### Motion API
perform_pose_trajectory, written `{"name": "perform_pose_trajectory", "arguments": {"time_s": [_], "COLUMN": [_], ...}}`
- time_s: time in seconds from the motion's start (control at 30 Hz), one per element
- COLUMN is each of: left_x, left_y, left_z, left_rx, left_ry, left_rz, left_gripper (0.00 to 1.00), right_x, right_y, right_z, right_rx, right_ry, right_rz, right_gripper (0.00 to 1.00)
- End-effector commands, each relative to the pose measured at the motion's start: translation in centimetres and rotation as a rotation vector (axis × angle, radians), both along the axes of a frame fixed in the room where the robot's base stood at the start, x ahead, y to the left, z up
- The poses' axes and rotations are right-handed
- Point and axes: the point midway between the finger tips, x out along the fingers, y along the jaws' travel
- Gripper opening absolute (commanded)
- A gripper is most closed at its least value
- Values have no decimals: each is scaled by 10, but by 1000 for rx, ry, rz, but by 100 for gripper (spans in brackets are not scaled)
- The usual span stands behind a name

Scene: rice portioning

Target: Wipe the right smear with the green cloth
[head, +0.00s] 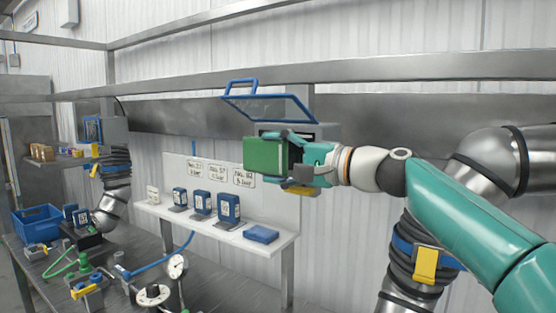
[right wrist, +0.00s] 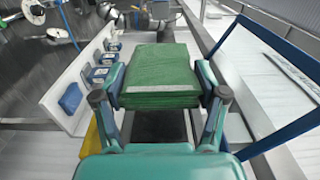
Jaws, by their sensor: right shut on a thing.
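The green cloth (head: 263,156) is a thick folded block held in the air in the middle of the head view. My right gripper (head: 292,160) is shut on it, with the cloth standing out past the fingertips. In the right wrist view the cloth (right wrist: 160,75) sits between both fingers and has a pale strip across it. I cannot make out the right smear in either view. My left gripper is not in view.
A blue-framed clear panel (head: 270,106) is tilted just above and behind the cloth. A white shelf (head: 270,247) below carries several blue packs and a flat blue box (head: 261,234). A blue crate (head: 38,222) and gauges stand on the lower bench at left.

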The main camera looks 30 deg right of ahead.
Motion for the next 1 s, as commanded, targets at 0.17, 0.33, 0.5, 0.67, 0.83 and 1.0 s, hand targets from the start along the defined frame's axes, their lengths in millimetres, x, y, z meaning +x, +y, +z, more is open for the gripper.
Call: {"name": "perform_pose_trajectory", "arguments": {"time_s": [0.17,0.33,0.5,0.67,0.83,1.0], "left_x": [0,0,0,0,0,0], "left_y": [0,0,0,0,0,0], "left_z": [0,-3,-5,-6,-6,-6], "left_rx": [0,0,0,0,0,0], "left_ry": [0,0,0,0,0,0], "left_rz": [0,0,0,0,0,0], "left_gripper": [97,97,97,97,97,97], "right_x": [0,-4,-10,-12,-12,-12], "right_y": [1,10,24,28,27,27], "right_z": [0,0,0,0,0,0], "right_rx": [0,0,0,-1,0,0], "right_ry": [0,-1,-1,-1,-1,-1], "right_rz": [0,2,2,0,-1,-1], "right_gripper": [38,38,38,38,38,38]}}
